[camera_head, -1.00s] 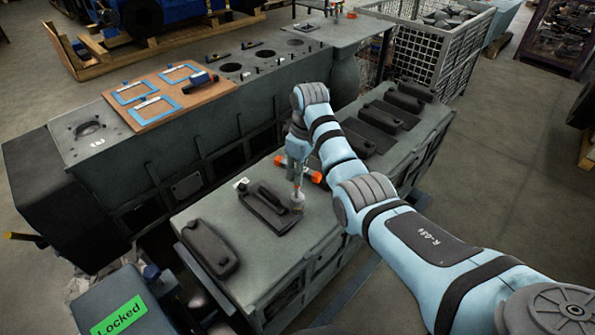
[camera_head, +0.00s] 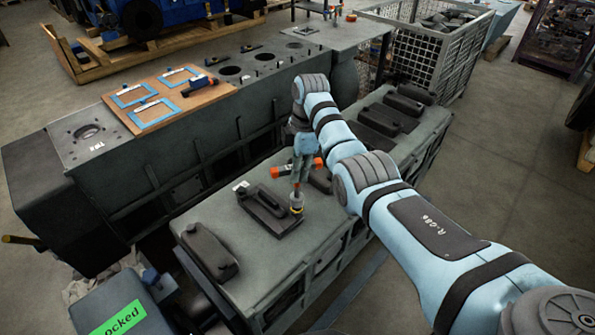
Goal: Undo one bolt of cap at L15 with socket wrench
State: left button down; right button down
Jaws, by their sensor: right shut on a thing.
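My right gripper (camera_head: 299,174) is shut on the socket wrench (camera_head: 297,201), which has orange parts above and a socket end below. The wrench points down at the right end of a dark cap (camera_head: 268,209) on the grey engine block (camera_head: 200,212). The socket covers the cap's end, so the bolt under it is hidden. I cannot tell whether the socket touches the bolt. A small white label (camera_head: 241,186) lies beside the cap, too small to read. My left gripper is not in view.
Another dark cap (camera_head: 208,251) sits at the near left of the block; several more sit at the far right. A brown board (camera_head: 168,98) with blue frames lies on the engine behind. A wire crate (camera_head: 425,50) stands beyond.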

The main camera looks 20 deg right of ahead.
jog(key=m, duration=0.5)
jog(key=shift+m+t, duration=0.3)
jog(key=shift+m, duration=0.1)
jog(key=m, duration=0.3)
jog(key=shift+m+t, duration=0.3)
jog(key=m+h, duration=0.1)
jog(key=m, duration=0.2)
jog(key=shift+a+m, duration=0.1)
jog(key=shift+m, duration=0.3)
jog(key=m, duration=0.5)
jog(key=shift+m+h, duration=0.3)
jog(key=m, duration=0.5)
jog(key=shift+w+h, duration=0.1)
jog(key=shift+h, duration=0.2)
jog(key=shift+s, duration=0.2)
